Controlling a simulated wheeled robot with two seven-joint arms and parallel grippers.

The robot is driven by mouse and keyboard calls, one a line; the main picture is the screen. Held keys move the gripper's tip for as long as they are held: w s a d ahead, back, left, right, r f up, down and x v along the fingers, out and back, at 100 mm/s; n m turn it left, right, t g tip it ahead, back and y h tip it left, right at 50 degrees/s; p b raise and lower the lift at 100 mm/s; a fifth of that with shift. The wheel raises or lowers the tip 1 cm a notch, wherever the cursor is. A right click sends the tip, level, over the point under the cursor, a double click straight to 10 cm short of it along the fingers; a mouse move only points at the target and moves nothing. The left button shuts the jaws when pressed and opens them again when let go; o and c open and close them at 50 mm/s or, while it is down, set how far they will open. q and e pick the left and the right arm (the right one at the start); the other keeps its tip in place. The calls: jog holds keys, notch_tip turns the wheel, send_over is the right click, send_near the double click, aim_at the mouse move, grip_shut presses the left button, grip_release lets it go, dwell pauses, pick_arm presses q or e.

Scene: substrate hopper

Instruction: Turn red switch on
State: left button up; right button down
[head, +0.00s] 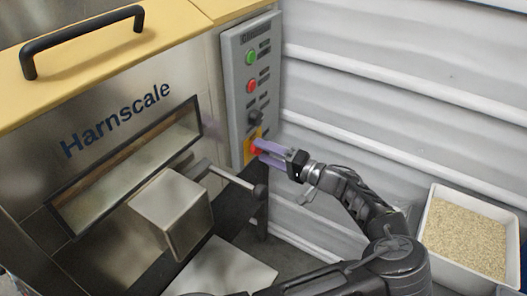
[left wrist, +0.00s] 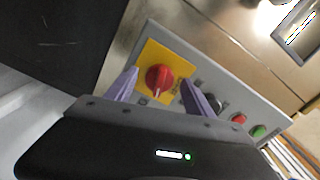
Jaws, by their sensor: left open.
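The red switch (head: 256,147) is a rotary knob on a yellow plate (left wrist: 150,55) at the bottom of the grey control panel (head: 236,60). In the left wrist view the red switch (left wrist: 159,75) faces me, with a small pale mark at its lower edge. My left gripper (head: 264,151) has purple fingers and points at the switch from the right in the head view. In the left wrist view its open fingers (left wrist: 159,84) stand on either side of the switch. I cannot tell whether they touch it. My right gripper is not in view.
Above the switch are a black knob (head: 255,117), a red button (head: 251,86) and a green button (head: 250,57). A lever with a black end (head: 260,191) sticks out below the panel. A white bin of grain (head: 468,232) stands at the right by the corrugated wall (head: 400,70).

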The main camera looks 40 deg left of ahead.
pick_arm(q)
jog(key=shift+a, duration=0.4)
jog(key=shift+c, duration=0.4)
